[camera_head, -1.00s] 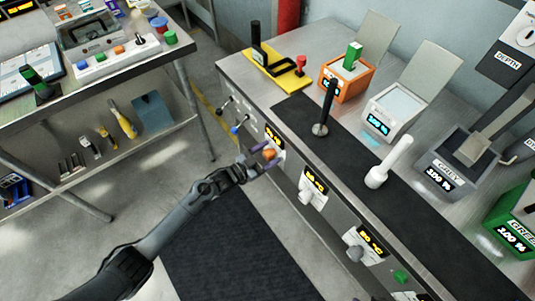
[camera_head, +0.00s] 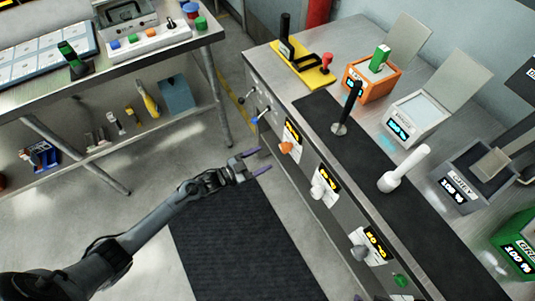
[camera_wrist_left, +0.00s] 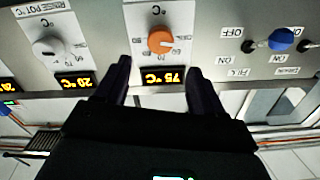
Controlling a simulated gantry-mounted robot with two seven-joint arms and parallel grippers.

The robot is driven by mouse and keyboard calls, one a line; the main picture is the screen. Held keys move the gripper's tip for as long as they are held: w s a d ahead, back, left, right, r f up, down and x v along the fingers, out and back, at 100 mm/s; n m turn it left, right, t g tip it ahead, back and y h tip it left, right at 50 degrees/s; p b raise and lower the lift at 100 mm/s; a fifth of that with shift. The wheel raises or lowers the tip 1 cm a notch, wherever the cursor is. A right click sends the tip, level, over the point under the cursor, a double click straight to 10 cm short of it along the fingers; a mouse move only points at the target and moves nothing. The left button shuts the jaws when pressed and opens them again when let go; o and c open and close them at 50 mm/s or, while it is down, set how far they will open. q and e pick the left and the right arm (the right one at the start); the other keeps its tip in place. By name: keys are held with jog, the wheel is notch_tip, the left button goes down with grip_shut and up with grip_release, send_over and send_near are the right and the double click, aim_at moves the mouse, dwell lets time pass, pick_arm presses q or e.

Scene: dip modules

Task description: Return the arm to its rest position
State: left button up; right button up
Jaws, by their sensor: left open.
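My left gripper (camera_head: 254,162) is open and empty in the head view. It hangs over the floor to the left of the metal bench's front panel, clear of the orange knob (camera_head: 286,147). In the left wrist view my two dark fingers (camera_wrist_left: 160,85) stand apart, with the orange knob (camera_wrist_left: 161,41) and its display reading 75 °C (camera_wrist_left: 163,76) beyond them. The fingers do not touch the knob. My left arm reaches in from the lower left of the head view. My right gripper is not seen.
The metal bench (camera_head: 262,62) on the right carries an orange box (camera_head: 372,83), a white box (camera_head: 415,118) and a yellow stand (camera_head: 301,68). White knobs (camera_head: 318,190) and a blue-tipped switch (camera_head: 263,114) sit on its front. A shelved table (camera_head: 150,50) stands left.

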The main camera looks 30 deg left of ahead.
pick_arm(q)
jog(key=shift+s+a, duration=0.1)
jog(key=shift+s, duration=0.1)
dwell(0.3)
jog(key=s+d+f+n, duration=0.1)
jog(key=s+f, duration=0.3)
jog(key=s, duration=0.1)
jog(key=s+d+r+n+y+p, duration=0.2)
jog(key=s+d+r, duration=0.3)
jog(key=s+d, duration=0.25)
jog(key=s+a+r+n+g+y+p, duration=0.1)
jog(key=s+a+r+n+g+y, duration=0.2)
jog(key=s+g, duration=0.35)
jog(key=s+a+r+n+g+y+p, duration=0.1)
jog(key=s+a+r+n+g+y, duration=0.1)
jog(key=s+a+r+g+y, duration=0.45)
jog(key=s+d+r+t+h+p, duration=0.1)
jog(key=d+r+h+p, duration=0.1)
jog(key=r+p, duration=3.5)
jog(key=shift+d+t, duration=0.3)
jog(key=shift+d, duration=0.2)
